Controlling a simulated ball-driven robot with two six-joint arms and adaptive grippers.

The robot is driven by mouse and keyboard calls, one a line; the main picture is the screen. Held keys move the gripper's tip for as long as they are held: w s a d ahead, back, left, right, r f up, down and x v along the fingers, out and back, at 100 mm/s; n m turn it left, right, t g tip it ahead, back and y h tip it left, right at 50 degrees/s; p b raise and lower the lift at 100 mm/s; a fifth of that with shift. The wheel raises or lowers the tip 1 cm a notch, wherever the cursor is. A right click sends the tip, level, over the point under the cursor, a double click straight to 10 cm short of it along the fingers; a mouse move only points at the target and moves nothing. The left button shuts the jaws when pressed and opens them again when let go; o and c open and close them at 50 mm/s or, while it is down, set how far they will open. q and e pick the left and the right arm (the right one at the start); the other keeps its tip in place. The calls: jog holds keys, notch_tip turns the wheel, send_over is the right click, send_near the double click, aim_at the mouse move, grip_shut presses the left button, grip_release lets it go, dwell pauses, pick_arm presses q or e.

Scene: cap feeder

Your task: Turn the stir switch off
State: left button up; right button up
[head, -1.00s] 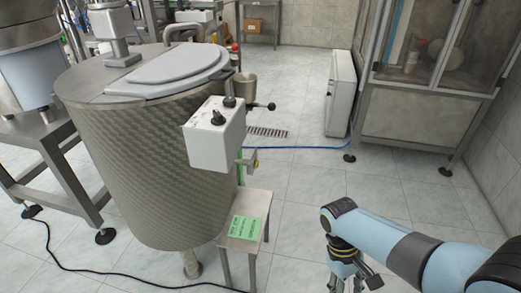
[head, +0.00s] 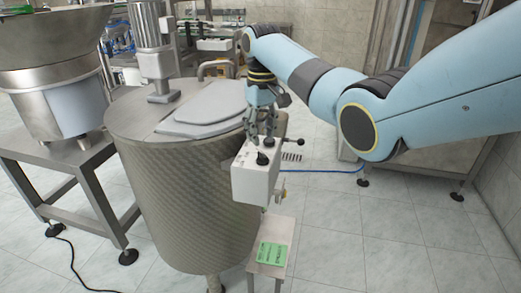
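The white control box (head: 254,184) is mounted on the side of the large steel tank (head: 190,195). Its top face carries a black knob (head: 262,158) at the front and another dark knob, partly hidden by my gripper, farther back. Which one is the stir switch cannot be read. My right gripper (head: 262,139) points down over the back part of the box top, behind the front knob. Its fingers are apart, with the tips close to the rear knob; contact cannot be made out. My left gripper is not in view.
A grey lid (head: 205,108) and a motor column (head: 152,55) are on the tank top, left of my gripper. A black-tipped lever (head: 299,142) sticks out right of the box. A small stand with a green label (head: 271,254) is below. Open floor lies to the right.

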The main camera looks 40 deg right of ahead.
aim_at(262, 154)
notch_tip(262, 154, down, 6)
jog(key=shift+f, duration=0.1)
jog(key=shift+d, duration=0.1)
grip_shut()
